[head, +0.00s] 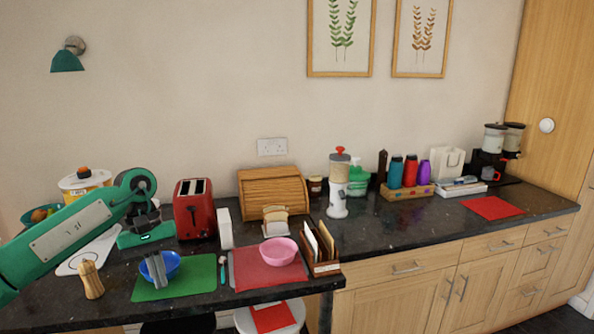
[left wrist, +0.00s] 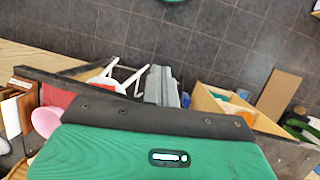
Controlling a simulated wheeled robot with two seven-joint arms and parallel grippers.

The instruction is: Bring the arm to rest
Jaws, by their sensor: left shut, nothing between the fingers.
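My left arm comes in from the left in the head view and bends down at the wrist. My left gripper (head: 157,283) points down, its grey fingers shut and empty. In the picture the fingers overlap the blue bowl (head: 172,262) on the green mat (head: 200,276); I cannot tell how far above or in front of it they are. In the left wrist view my green hand fills the bottom and the fingertips are hidden. My right gripper is in neither view.
A wooden pepper mill (head: 91,280) stands left of the gripper, and a red toaster (head: 193,210) behind it. A pink bowl (head: 277,251) on a red mat (head: 262,276) and a letter rack (head: 321,262) are to the right. The counter (head: 375,232) has bare room farther right.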

